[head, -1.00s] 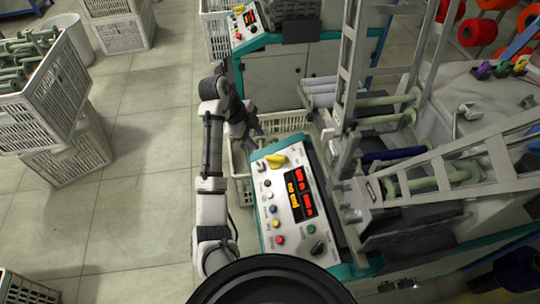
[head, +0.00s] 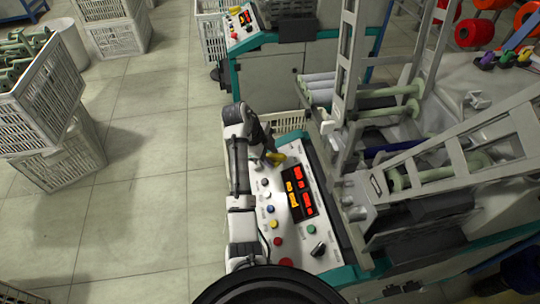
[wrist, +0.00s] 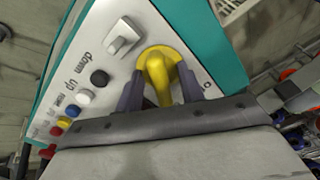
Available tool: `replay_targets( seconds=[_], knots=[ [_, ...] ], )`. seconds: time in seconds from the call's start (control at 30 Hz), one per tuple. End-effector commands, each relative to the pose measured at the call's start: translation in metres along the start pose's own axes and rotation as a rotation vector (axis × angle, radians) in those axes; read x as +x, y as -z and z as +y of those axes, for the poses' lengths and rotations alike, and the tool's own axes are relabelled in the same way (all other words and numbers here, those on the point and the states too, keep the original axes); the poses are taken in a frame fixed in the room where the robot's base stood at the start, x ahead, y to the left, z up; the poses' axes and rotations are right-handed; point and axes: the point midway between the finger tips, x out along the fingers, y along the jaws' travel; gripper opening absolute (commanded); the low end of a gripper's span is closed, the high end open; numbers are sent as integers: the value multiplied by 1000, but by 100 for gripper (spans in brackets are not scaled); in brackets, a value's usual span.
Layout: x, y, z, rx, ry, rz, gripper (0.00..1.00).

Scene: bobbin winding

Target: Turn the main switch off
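The main switch is a yellow rotary knob (wrist: 158,72) on the white control panel (wrist: 100,50). In the head view, the yellow knob (head: 276,158) is at the panel's far end, partly hidden by my gripper (head: 266,152). In the wrist view, my gripper (wrist: 160,92) has one dark finger on each side of the knob's handle. The fingers are apart, and I cannot clearly see them pressing on the handle. An "O" mark shows to the right of the knob.
A white rocker switch (wrist: 124,38) is close beside the knob, with several coloured buttons further along. A red display (head: 299,192) and a black rotary knob (head: 318,248) are on the panel. Metal frames (head: 345,100) rise to the right. A crate (head: 290,121) stands behind the panel.

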Motion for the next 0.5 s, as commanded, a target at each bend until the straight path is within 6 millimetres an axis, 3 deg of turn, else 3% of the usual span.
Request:
replay_targets(
  seconds=[0.17,0.43,0.5],
  knots=[
    [0,0,0,0,0,0,37],
    [0,0,0,1,0,0,2],
    [0,0,0,1,0,0,0]
  ],
)
